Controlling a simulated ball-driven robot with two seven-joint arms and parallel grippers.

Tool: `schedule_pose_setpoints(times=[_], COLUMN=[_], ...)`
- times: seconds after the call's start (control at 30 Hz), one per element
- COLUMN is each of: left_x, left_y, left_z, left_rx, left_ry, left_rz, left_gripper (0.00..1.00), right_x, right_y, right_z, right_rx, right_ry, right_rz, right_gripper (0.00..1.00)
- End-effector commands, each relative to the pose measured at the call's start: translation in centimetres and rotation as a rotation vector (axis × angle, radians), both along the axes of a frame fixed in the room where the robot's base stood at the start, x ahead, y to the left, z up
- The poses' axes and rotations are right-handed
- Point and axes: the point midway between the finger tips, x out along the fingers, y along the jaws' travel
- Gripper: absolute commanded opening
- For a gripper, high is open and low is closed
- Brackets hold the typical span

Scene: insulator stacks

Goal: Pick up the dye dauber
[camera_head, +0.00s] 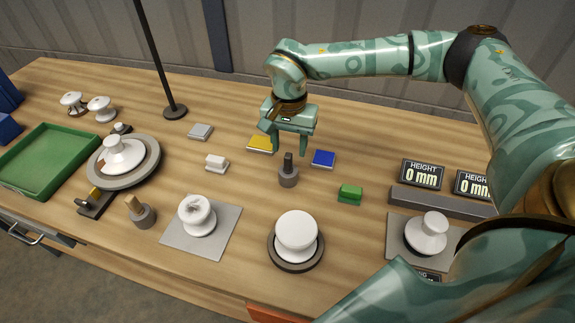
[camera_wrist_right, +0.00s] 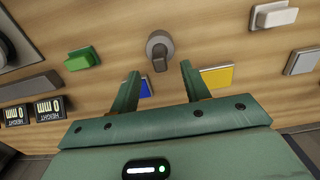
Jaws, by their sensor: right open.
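A small grey pot with a dark upright handle (camera_head: 288,175) stands on the table in the middle of the head view; it looks like the dye dauber. It also shows in the right wrist view (camera_wrist_right: 160,46), ahead of the fingertips. A similar grey pot with a tan wooden handle (camera_head: 141,212) stands at the left front. My right gripper (camera_head: 288,146) is open and empty, above and just behind the dark-handled one. In the right wrist view its two fingers (camera_wrist_right: 160,72) point toward the pot, with the handle between their lines. My left gripper is out of view.
A yellow pad (camera_head: 261,143) and a blue pad (camera_head: 323,159) lie either side of the gripper. A green block (camera_head: 349,194) is to the right. White insulators (camera_head: 296,231) stand in front. A green tray (camera_head: 45,160) is at the left. Height displays (camera_head: 422,175) are at the right.

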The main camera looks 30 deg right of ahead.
Motion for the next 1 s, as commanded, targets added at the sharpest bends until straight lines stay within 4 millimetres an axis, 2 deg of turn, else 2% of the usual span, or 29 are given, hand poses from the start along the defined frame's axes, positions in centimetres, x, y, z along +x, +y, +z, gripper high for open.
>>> schedule_pose_setpoints(times=[0.17, 0.43, 0.67, 0.73, 0.83, 0.87, 1.0], left_x=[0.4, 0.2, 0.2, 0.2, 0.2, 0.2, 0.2], left_y=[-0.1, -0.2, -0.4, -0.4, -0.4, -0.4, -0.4], left_z=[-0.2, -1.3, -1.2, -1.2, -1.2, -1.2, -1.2], left_rx=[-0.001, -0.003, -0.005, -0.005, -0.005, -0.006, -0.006], left_ry=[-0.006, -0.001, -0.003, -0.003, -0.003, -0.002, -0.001], left_rz=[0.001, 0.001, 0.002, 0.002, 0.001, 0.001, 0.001], left_gripper=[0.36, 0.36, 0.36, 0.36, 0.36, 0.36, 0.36], right_x=[0.0, -0.1, 0.0, 0.0, 0.0, 0.0, 0.0], right_y=[0.1, 0.3, 0.3, 0.3, 0.3, 0.2, 0.2], right_z=[-1.1, -5.4, -5.6, -5.6, -5.6, -5.6, -5.6], right_rx=[0.0, -0.001, 0.0, 0.0, 0.0, 0.0, 0.0], right_ry=[0.0, 0.002, -0.001, -0.001, -0.001, -0.001, -0.001], right_rz=[0.0, 0.0, 0.0, 0.0, 0.0, 0.0, 0.0], right_gripper=[0.47, 0.47, 0.47, 0.33, 0.05, 0.0, 0.0])
